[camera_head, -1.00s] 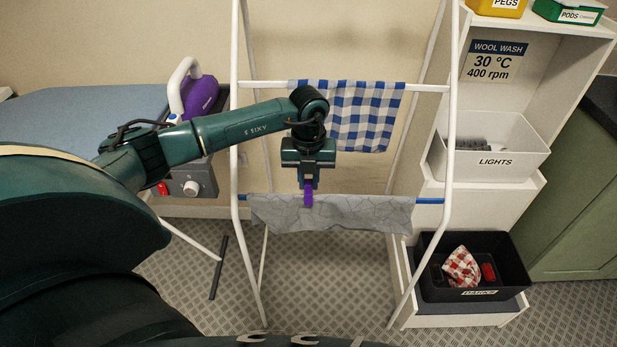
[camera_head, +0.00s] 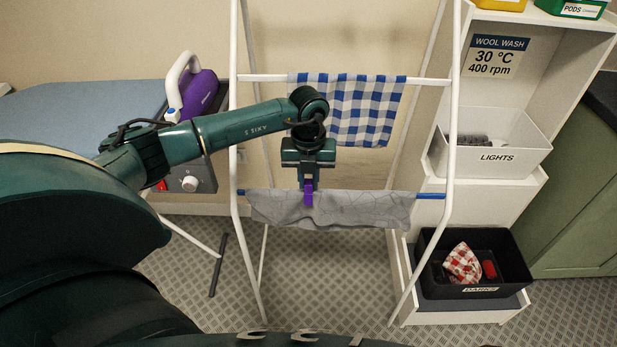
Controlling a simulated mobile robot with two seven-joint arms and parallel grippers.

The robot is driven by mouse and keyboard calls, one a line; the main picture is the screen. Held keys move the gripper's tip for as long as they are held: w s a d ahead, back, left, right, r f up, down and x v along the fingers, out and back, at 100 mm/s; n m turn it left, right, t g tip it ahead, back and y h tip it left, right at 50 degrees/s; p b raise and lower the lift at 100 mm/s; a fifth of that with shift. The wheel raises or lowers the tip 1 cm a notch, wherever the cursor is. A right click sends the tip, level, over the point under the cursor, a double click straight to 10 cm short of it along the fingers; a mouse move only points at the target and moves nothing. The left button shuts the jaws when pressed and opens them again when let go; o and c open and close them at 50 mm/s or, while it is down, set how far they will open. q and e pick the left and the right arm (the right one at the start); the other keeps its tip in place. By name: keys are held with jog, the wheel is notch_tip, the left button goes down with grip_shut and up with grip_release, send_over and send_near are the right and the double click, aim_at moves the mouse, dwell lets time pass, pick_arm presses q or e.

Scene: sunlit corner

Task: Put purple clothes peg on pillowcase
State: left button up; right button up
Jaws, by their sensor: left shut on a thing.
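The purple clothes peg (camera_head: 308,194) is upright at the top edge of the grey patterned pillowcase (camera_head: 365,210). The pillowcase hangs over the blue lower rail (camera_head: 431,196) of the white drying rack. My left gripper (camera_head: 308,181) points down and is shut on the peg's upper part. The peg's lower end overlaps the front of the cloth; I cannot tell whether its jaws grip the rail and cloth. My right gripper is not in view.
A blue checked cloth (camera_head: 350,105) hangs on the upper rail behind my wrist. An ironing board (camera_head: 70,115) with a purple iron (camera_head: 199,95) stands left. At right are a white LIGHTS bin (camera_head: 496,157) and a black DARKS bin (camera_head: 475,291).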

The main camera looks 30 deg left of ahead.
pick_arm(q)
jog(key=o, duration=0.8)
jog(key=shift+r, duration=0.1)
notch_tip(320, 180, up, 6)
jog(key=p, duration=0.4)
jog(key=shift+f+p, duration=0.2)
jog(key=shift+p, duration=0.1)
jog(key=shift+r+p, duration=0.45)
jog(key=shift+r, duration=0.2)
